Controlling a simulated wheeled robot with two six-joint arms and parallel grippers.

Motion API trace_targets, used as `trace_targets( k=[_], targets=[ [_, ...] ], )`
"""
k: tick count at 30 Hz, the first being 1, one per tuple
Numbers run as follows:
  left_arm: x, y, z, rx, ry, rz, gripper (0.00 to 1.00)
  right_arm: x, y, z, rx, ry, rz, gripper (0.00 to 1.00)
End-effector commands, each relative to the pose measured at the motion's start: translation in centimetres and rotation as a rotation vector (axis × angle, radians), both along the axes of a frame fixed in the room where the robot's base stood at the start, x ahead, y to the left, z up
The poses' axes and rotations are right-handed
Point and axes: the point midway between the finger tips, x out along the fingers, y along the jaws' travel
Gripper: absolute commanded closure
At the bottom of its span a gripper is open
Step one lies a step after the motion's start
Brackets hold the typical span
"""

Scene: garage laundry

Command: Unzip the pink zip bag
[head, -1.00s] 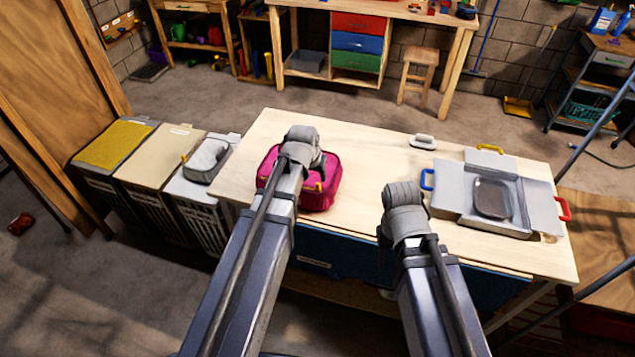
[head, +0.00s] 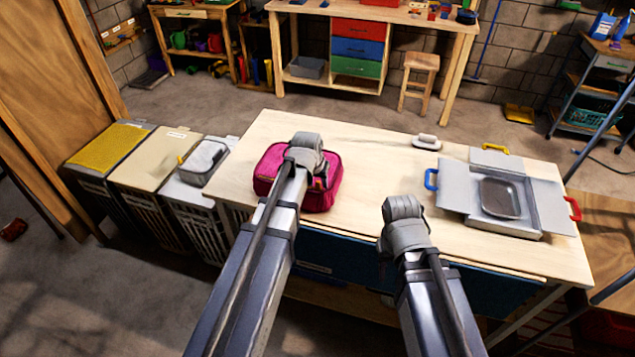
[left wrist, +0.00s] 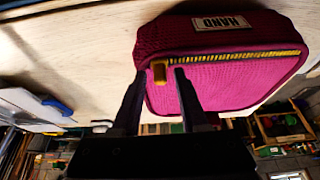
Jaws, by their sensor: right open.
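The pink zip bag (head: 268,172) lies on the wooden worktop, partly hidden behind my left arm in the head view. In the left wrist view the pink bag (left wrist: 225,85) shows a yellow zip along its edge and a label reading "HAND". A yellow-brown zip pull (left wrist: 160,72) is at the left end of the visible zip. My left gripper (left wrist: 159,73) is open, with its fingertips on either side of the pull; I cannot tell if they touch it. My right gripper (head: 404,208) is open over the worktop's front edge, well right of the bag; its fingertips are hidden.
On the worktop (head: 375,165) are a grey box with open flaps (head: 455,187) at the right and a small white-handled item (head: 427,141) at the back. Lidded bins (head: 150,165) stand at the left. The worktop between bag and box is clear.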

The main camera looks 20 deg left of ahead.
Motion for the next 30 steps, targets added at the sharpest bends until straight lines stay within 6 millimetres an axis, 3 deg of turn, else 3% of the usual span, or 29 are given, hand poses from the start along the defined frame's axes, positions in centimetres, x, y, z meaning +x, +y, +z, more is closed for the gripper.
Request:
trace_targets(
  k=[1,11,30],
  targets=[
    [0.00,0.00,0.00,0.000,0.000,0.000,0.64,0.00,0.00,0.00,0.000,0.000,0.000,0.50],
    [-0.01,0.00,0.00,0.000,0.000,0.000,1.00,0.00,0.00,0.00,0.000,0.000,0.000,0.50],
    [-0.01,0.00,0.00,0.000,0.000,0.000,1.00,0.00,0.00,-0.01,0.000,0.000,0.000,0.50]
  ],
)
